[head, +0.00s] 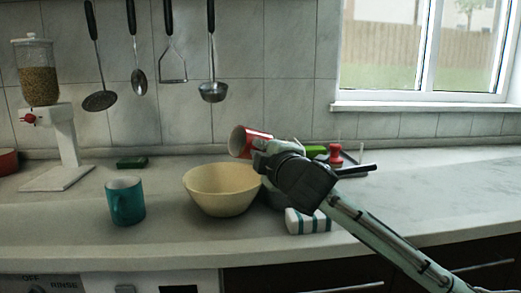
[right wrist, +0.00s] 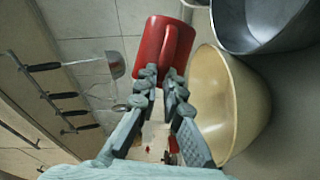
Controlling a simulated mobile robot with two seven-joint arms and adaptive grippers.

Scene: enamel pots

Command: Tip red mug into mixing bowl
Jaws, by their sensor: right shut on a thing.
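The red mug (head: 256,142) is held in the air above the right rim side of the cream mixing bowl (head: 222,202). It is tipped onto its side, its pale open mouth facing left. My right gripper (head: 264,149) is shut on the mug, on its right side in the head view. In the right wrist view, the gripper fingers (right wrist: 161,75) meet at the handle side of the red mug (right wrist: 154,48), beside the mixing bowl (right wrist: 238,105). The mug's contents cannot be made out. My left gripper is not in view.
A teal mug (head: 127,203) stands left of the bowl. A grey pan (right wrist: 262,22) is beside the bowl, mostly hidden by my right gripper in the head view. A striped block (head: 309,222) lies at right front. A dispenser (head: 59,145) stands at left. The right counter is largely clear.

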